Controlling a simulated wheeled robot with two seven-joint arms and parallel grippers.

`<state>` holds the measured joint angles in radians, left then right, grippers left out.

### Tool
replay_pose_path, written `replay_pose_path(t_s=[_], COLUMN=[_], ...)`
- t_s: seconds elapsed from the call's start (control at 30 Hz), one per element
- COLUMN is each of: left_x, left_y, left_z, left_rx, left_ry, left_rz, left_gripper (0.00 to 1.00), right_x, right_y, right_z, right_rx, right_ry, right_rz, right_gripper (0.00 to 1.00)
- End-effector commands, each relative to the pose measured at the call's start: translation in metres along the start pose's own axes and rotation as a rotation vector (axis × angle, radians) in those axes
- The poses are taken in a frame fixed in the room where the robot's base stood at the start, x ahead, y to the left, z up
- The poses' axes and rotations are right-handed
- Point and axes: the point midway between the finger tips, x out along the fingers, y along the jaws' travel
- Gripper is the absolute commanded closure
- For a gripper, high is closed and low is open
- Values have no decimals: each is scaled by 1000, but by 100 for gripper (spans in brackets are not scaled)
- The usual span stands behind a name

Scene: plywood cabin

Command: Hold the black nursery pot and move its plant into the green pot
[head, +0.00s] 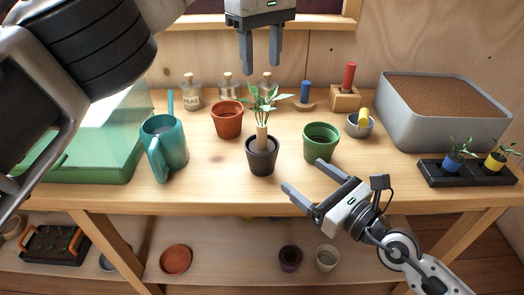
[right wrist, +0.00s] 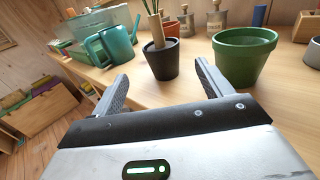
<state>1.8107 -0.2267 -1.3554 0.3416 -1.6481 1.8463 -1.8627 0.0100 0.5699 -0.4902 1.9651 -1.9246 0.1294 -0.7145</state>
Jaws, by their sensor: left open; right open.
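The black nursery pot (head: 262,158) stands upright near the table's front middle, with the leafy plant (head: 263,108) rising from it on a tan stem piece. The green pot (head: 320,143) stands to its right; its inside is mostly hidden. My left gripper (head: 261,66) is open and empty, above and behind the plant, fingers pointing down. My right gripper (head: 302,194) is open and empty at the table's front edge, in front of both pots. In the right wrist view, the black pot (right wrist: 162,62) appears beyond and between the open fingers, apart from them, and the green pot (right wrist: 243,56) to the right.
A terracotta pot (head: 228,120) stands behind left, a teal watering can (head: 164,148) further left. A grey soil trough (head: 444,115) and black tray (head: 468,175) with small potted plants are at right. Bottles (head: 192,95) line the back. The front strip between can and black pot is clear.

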Motion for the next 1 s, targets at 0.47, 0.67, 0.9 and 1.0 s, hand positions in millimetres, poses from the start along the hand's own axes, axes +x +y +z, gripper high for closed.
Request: replay_pose_path(t_s=[0.47,0.67,0.9,1.0], left_x=[1,1,1,1], left_y=[1,1,1,1], left_z=[0,0,0,1], left_rx=[-1,-1,-1,-1], left_ry=[-4,-4,-5,-5], left_rz=[3,3,4,4], left_gripper=[53,53,53,53], right_x=[94,127,146,147], right_y=[0,0,0,0], right_z=[2,2,1,1], right_rx=[5,4,5,6], right_ry=[-3,-2,-2,-1], right_rz=[0,0,0,0], right_gripper=[22,22,22,22])
